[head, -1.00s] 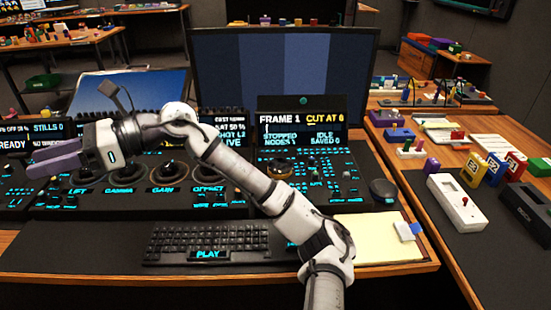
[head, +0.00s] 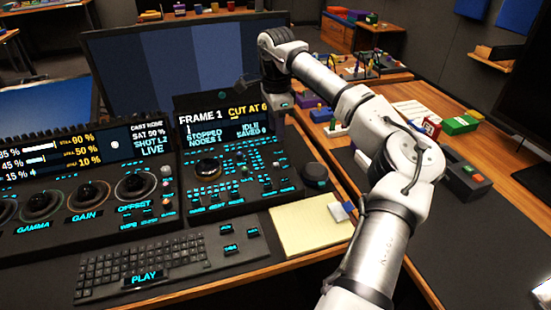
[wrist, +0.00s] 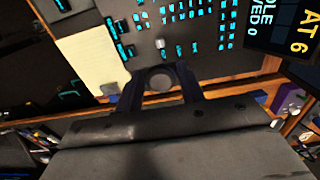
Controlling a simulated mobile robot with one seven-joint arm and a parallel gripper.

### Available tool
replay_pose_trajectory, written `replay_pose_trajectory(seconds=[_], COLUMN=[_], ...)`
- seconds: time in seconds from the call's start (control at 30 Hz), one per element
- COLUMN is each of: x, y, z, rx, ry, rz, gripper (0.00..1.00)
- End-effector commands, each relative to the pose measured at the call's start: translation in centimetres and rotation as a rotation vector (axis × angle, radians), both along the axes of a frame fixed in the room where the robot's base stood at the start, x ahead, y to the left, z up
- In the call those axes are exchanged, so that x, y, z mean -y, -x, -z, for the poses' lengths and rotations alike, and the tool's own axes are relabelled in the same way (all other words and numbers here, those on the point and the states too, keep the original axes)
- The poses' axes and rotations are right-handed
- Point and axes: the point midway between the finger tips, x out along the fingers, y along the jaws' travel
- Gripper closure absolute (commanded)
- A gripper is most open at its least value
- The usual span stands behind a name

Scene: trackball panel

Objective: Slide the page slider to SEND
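I cannot make out the page slider or a SEND label in either view; my arm covers part of the right side table in the head view.
The round puck (head: 316,175) sits at the console's right edge. A yellow notepad (head: 308,224) lies in front, right of the keyboard (head: 150,262). The trackball panel (head: 235,170) is left of it. A green block (head: 460,124) and a red block stand on the right table.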

Motion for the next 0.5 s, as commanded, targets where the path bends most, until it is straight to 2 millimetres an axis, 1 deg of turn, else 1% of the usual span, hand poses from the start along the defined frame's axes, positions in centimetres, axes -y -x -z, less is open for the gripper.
replay_pose_trajectory(seconds=[0.03, 0.3, 0.4, 0.5], x=[0.0, -0.2, -0.2, -0.2], y=[0.1, 0.1, 0.1, 0.1], z=[1.1, 6.8, 8.6, 10.0], rx=[-0.003, -0.003, -0.003, -0.002], ry=[-0.003, -0.005, -0.005, -0.006], rz=[-0.001, -0.002, -0.002, -0.001], gripper=[0.62, 0.62, 0.62, 0.62])
